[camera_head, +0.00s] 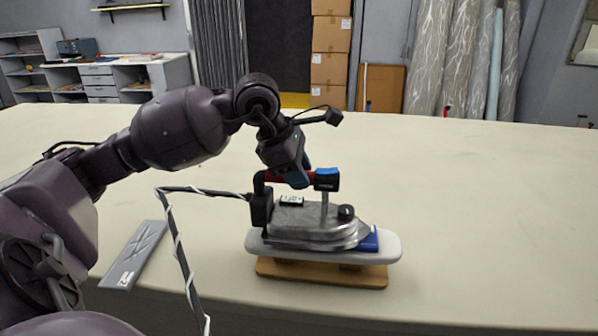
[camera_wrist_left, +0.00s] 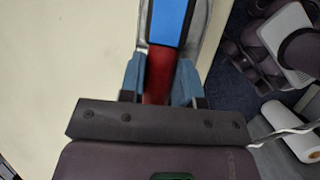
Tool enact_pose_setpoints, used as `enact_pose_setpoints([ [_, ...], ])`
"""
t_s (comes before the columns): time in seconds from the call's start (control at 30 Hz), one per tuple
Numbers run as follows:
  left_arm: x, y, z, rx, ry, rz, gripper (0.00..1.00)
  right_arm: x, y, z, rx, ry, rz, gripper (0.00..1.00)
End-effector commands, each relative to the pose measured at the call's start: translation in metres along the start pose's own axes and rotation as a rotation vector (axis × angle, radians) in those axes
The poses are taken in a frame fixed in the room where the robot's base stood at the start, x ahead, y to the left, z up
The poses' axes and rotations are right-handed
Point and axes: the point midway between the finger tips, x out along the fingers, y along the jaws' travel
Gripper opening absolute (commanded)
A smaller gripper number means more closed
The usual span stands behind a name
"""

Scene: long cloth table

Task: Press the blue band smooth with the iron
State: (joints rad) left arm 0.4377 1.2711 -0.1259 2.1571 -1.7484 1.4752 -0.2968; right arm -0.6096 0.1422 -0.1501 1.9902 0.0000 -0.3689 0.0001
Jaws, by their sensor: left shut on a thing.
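The grey metal iron (camera_head: 312,226) has a red handle with a blue and black front end, and it sits over the small white ironing board (camera_head: 385,247) on a wooden base. My left gripper (camera_head: 300,178) is shut on the iron's red handle, which also shows between the fingers in the left wrist view (camera_wrist_left: 157,80). A blue end of the band (camera_head: 369,240) shows on the board just right of the iron's tip. The rest of the band is hidden under the iron. My right gripper is not in view.
A grey flat plate (camera_head: 136,254) lies on the cream cloth table (camera_head: 470,190) left of the board. A striped cord (camera_head: 178,240) runs from the iron's back and down over the table's front edge. The table is clear to the right and behind.

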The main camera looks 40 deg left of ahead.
Motion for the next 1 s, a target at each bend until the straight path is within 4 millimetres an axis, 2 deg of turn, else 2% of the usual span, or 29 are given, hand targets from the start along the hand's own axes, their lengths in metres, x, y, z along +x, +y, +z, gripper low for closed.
enact_pose_setpoints([
  [0.37,0.001,-0.001,-0.001,-0.001,0.007,-0.009,0.00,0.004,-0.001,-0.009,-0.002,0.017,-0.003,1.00],
  [0.7,-0.022,0.004,0.009,0.001,0.002,0.000,0.00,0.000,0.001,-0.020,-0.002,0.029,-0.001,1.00],
  [1.0,-0.041,0.009,0.017,0.002,-0.002,0.004,0.00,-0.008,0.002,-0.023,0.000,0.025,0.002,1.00],
])
